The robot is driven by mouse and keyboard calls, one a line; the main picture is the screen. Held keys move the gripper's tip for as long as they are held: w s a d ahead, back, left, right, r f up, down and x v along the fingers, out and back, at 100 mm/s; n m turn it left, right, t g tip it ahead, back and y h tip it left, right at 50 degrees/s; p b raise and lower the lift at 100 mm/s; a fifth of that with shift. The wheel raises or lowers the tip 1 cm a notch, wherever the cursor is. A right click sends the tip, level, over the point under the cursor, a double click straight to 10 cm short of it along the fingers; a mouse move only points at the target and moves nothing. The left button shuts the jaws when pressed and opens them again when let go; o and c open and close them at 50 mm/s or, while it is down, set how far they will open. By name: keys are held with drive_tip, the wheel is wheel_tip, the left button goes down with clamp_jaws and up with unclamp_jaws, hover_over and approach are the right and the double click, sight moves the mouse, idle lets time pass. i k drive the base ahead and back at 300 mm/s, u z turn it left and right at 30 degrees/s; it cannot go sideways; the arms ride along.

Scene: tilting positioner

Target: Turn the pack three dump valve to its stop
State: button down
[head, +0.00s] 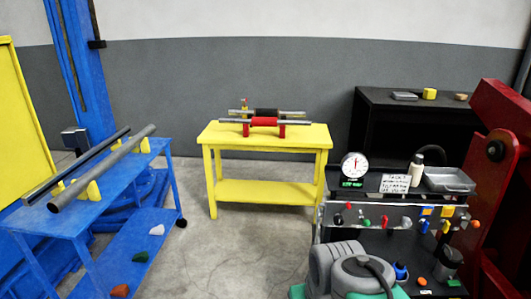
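A black stand at the right carries a panel rail (400,203) with several small valve handles. Among them are a red handle (384,221), a green handle (367,223), a grey handle (405,221) and an orange handle (474,224). Small blue and orange tags sit among them. I cannot tell which one is the pack three dump valve, as no label on the handles is readable. A round white gauge (355,165) with a green display stands above the rail, beside a white card (395,185) with black print too small to read. My gripper is not in view.
A grey and green rounded body (345,265) stands before the stand and hides its lower left. A red frame (500,170) bounds it at right. A yellow table (265,140) holds rollers; a blue table (85,210) holds pipes. Grey floor (225,245) between them is clear.

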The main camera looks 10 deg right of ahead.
sight(384, 218)
drive_tip(key=z, duration=0.55)
drive_tip(key=k, duration=0.65)
drive_tip(key=z, duration=0.85)
drive_tip(key=i, duration=1.3)
drive_tip(key=u, duration=1.1)
drive_tip(key=k, duration=0.4)
drive_tip(key=u, duration=0.45)
drive_tip(key=i, duration=0.55)
drive_tip(key=z, duration=0.05)
